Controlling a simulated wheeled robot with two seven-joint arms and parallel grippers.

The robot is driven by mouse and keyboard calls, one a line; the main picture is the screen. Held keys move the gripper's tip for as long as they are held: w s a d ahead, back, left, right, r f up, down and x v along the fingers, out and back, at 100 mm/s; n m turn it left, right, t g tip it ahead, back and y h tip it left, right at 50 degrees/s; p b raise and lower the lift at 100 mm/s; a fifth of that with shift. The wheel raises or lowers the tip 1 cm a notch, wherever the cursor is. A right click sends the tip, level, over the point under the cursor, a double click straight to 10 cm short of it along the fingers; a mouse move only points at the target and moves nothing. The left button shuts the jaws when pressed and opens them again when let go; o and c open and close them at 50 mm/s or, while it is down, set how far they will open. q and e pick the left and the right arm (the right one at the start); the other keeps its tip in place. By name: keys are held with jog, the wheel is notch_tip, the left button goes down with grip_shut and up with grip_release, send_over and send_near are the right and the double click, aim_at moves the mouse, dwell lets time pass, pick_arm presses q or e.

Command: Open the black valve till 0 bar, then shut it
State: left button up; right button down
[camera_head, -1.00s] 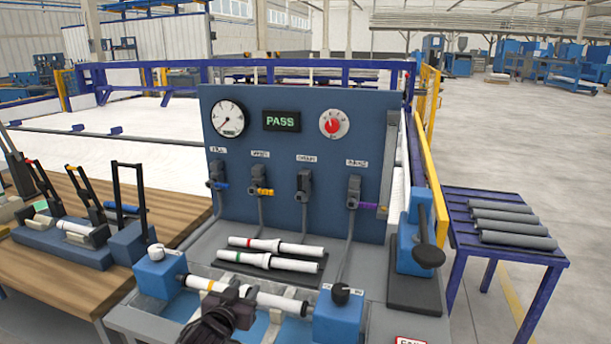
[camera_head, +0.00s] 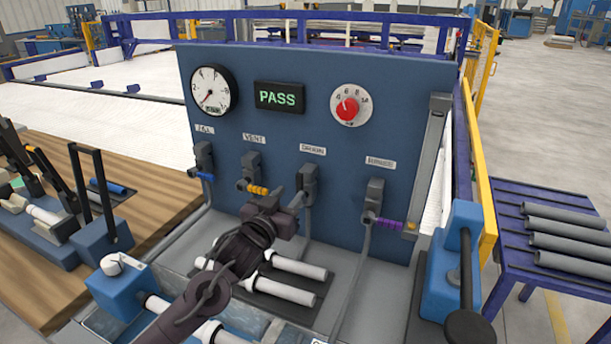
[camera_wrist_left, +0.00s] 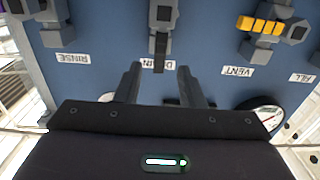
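The drain valve (camera_head: 309,182), third from left on the blue panel, has a grey body; its black handle (camera_wrist_left: 159,62) shows in the left wrist view. My left gripper (camera_head: 294,201) is in front of this valve and covers its lower part in the head view. In the left wrist view my left gripper (camera_wrist_left: 159,72) is open, its fingers apart on either side of the handle's end, with gaps visible. A round pressure gauge (camera_head: 212,90) has its needle toward the lower left; the exact reading is unclear. My right gripper is not in view.
Neighbouring valves have yellow (camera_head: 258,190), blue (camera_head: 204,176) and purple (camera_head: 390,224) handles. A display (camera_head: 279,97) reads PASS beside a red knob (camera_head: 348,108). A blue press (camera_head: 450,260) stands at right.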

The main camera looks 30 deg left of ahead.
aim_at(298, 183)
pick_arm(q)
jog(key=shift+w+r, duration=0.25)
jog(key=shift+w, duration=0.3)
jog(key=w, duration=0.2)
jog(key=w+p, duration=0.1)
jog(key=w, duration=0.1)
jog(key=shift+w+a+f, duration=0.15)
jog(key=shift+w, duration=0.65)
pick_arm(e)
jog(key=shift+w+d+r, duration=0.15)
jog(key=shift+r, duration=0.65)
pick_arm(q)
grip_shut()
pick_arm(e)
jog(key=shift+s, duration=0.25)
